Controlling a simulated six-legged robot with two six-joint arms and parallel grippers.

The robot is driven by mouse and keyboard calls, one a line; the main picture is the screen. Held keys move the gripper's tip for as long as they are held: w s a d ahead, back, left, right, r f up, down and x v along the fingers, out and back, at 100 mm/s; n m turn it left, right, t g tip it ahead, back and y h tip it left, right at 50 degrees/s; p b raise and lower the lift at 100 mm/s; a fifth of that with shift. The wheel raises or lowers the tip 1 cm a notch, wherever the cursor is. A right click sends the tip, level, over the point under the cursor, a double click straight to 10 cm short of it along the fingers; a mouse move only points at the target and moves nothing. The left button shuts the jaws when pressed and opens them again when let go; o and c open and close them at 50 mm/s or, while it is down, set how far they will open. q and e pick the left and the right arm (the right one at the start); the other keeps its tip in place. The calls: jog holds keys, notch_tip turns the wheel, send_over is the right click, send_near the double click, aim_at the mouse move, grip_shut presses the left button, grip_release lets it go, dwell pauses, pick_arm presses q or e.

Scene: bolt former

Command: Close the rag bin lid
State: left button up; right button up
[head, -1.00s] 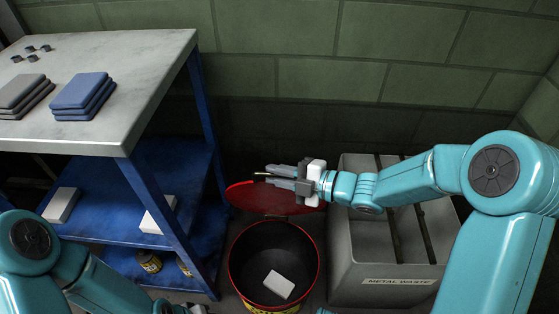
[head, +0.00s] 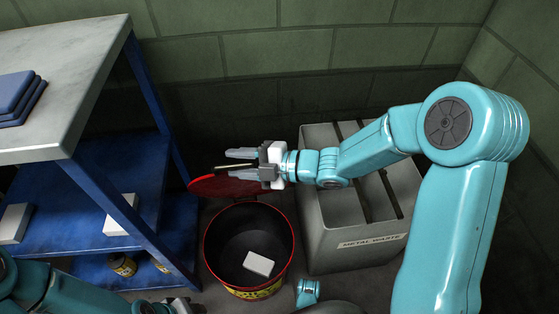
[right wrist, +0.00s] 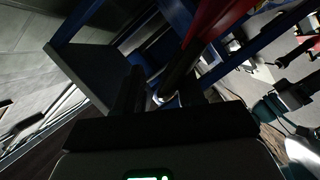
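The rag bin (head: 213,262) is a round black-and-red can with a yellow label, standing on the floor with its mouth open. A white block (head: 258,263) lies inside it. Its red lid (head: 215,187) is open at the back of the rim. My right gripper (head: 228,163) is at the lid's upper edge, with its fingers apart and pointing left; contact with the lid cannot be told. In the right wrist view the two dark fingers (right wrist: 158,92) are apart, with a red surface beyond. My left gripper (head: 180,306) is partly cut off at the bottom edge.
A grey metal waste box (head: 345,256) stands right of the bin, close behind my right forearm. A blue-framed bench (head: 70,130) with shelves stands on the left, carrying folded blue cloths (head: 15,95). A green block wall (head: 330,45) closes off the back.

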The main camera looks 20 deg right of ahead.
jog(key=p+v, duration=0.4)
jog(key=v, duration=1.2)
jog(key=shift+p, duration=0.3)
jog(key=shift+s, duration=0.1)
